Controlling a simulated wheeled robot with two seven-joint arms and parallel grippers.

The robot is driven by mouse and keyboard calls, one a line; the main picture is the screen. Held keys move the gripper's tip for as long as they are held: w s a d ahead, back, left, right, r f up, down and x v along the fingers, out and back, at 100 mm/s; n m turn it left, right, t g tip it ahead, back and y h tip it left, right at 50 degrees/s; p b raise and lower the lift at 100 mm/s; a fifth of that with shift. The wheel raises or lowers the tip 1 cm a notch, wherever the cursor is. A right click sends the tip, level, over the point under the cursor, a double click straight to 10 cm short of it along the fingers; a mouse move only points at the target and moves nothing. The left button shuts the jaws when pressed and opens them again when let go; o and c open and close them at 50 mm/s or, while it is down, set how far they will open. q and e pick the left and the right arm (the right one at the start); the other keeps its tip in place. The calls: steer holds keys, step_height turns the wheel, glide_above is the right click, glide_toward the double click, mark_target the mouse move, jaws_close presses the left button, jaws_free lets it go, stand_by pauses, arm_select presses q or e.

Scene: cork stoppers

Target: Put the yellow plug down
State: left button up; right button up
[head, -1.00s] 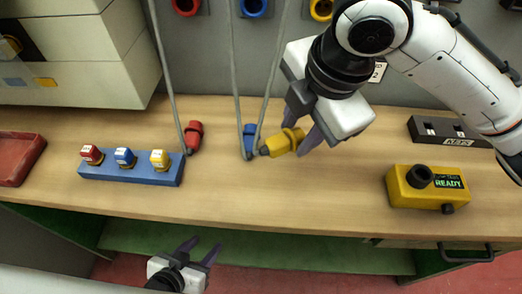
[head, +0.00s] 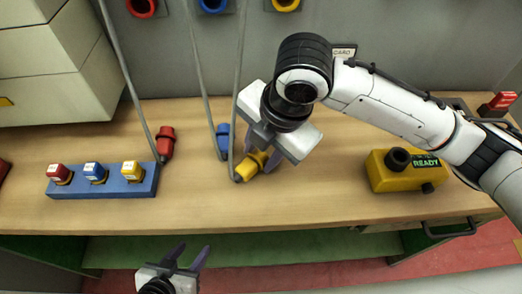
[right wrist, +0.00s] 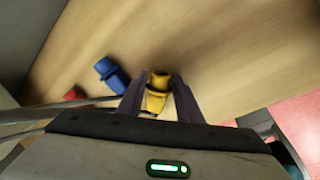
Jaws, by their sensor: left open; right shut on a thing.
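The yellow plug (head: 250,166) is at the end of a grey cable, low over or on the wooden bench; I cannot tell whether it touches. My right gripper (head: 264,156) is shut on it from above. In the right wrist view the yellow plug (right wrist: 157,92) sits between the two dark fingers of my right gripper (right wrist: 156,92). My left gripper (head: 188,257) is open and empty, in front of the bench's front edge at the bottom of the head view.
A blue plug (head: 223,141) and a red plug (head: 166,143) lie on the bench (head: 300,205) to the left, on cables. A blue block (head: 105,188) holds red, blue and yellow pieces. A yellow tester box (head: 388,178) reads READY. Bare bench lies between plug and tester.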

steer(key=o, duration=0.8)
steer(key=shift+f, duration=0.15)
steer(key=p+v, duration=0.1)
steer(key=v, duration=1.1)
steer(key=shift+a+r, duration=0.1)
steer(key=shift+r, duration=0.1)
